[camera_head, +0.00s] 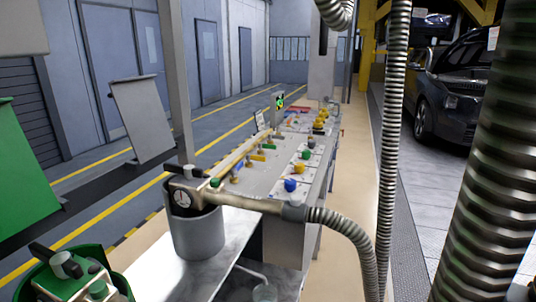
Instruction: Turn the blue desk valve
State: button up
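A round blue knob (290,185) sits on the near right part of the long grey desk (262,190). A green knob (297,168) and an orange knob stand just beyond it in the same row. A small blue lever (237,168) lies farther left on the desk, by a pale rail. Which way the blue knob is turned is too small to tell. I cannot make out my gripper in this view.
A grey cylindrical container (194,235) stands at the near end, under a metal fitting with a gauge. A ribbed hose (345,222) runs from the fitting to the right. Large hoses hang at right. A green object (70,277) is at bottom left.

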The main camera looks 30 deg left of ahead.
aim_at(233, 170)
jog(key=u, duration=0.15)
jog(key=i, duration=0.75)
jog(key=u, duration=0.9)
jog(key=i, duration=0.6)
jog(key=u, duration=0.6)
